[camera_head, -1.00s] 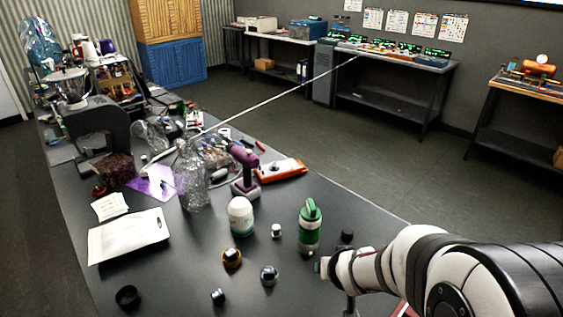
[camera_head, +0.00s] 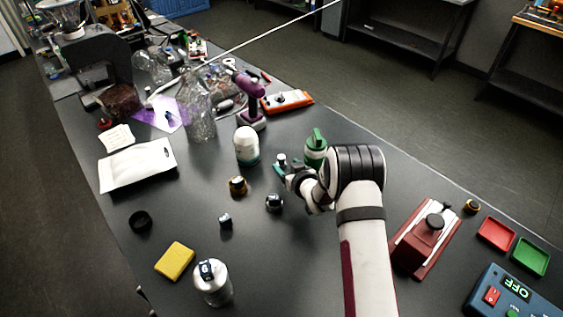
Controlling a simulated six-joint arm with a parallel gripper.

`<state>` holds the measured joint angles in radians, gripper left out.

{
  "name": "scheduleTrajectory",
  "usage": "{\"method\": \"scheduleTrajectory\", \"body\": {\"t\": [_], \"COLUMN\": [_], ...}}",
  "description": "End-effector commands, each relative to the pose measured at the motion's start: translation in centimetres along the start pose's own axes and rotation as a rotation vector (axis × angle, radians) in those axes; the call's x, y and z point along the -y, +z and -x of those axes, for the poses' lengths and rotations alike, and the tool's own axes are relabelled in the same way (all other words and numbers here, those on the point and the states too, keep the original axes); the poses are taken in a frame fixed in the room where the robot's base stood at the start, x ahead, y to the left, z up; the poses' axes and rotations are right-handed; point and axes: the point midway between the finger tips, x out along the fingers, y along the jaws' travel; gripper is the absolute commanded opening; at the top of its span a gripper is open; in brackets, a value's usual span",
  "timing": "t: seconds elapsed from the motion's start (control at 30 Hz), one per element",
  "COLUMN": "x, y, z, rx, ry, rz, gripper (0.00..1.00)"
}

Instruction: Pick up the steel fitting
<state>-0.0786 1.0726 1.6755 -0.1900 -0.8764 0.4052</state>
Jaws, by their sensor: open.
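A small silver-grey fitting with a dark top (camera_head: 282,158) stands between the white bottle and the green bottle. My gripper (camera_head: 287,165) is open at this fitting, with its fingertips close around or beside it. Contact cannot be told from this angle. Another short metallic fitting with a dark top (camera_head: 274,202) stands nearer. A brass-coloured fitting (camera_head: 237,186) stands to its left, and a smaller dark-topped one (camera_head: 225,221) lies nearer still. Which of the silvery ones is the steel fitting is hard to tell at this size.
The green bottle (camera_head: 316,147) stands close behind my gripper, and the white bottle (camera_head: 247,147) to its left. A black ring (camera_head: 140,221), yellow sponge (camera_head: 175,261) and silver canister (camera_head: 213,287) lie nearer. A red block device (camera_head: 426,241) is at right.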

Motion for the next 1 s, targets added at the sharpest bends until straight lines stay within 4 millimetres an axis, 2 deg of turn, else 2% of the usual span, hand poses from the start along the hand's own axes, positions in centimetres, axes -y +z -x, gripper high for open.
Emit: {"method": "scheduleTrajectory", "body": {"t": [0.2, 0.3, 0.47, 0.83, 0.87, 1.0], "x": [-0.2, -0.2, -0.2, -0.2, -0.2, -0.2], "y": [-0.6, -0.6, -0.6, -0.6, -0.6, -0.6], "z": [-4.0, -4.7, -4.7, -4.7, -4.7, -4.6], "rx": [0.0, 0.0, 0.0, 0.0, 0.0, 0.0], "ry": [0.0, 0.001, 0.002, 0.002, 0.002, 0.002], "rz": [0.001, 0.001, 0.001, 0.0, 0.0, 0.001], "gripper": [0.68, 0.68, 0.68, 0.03, 0.0, 0.0]}}
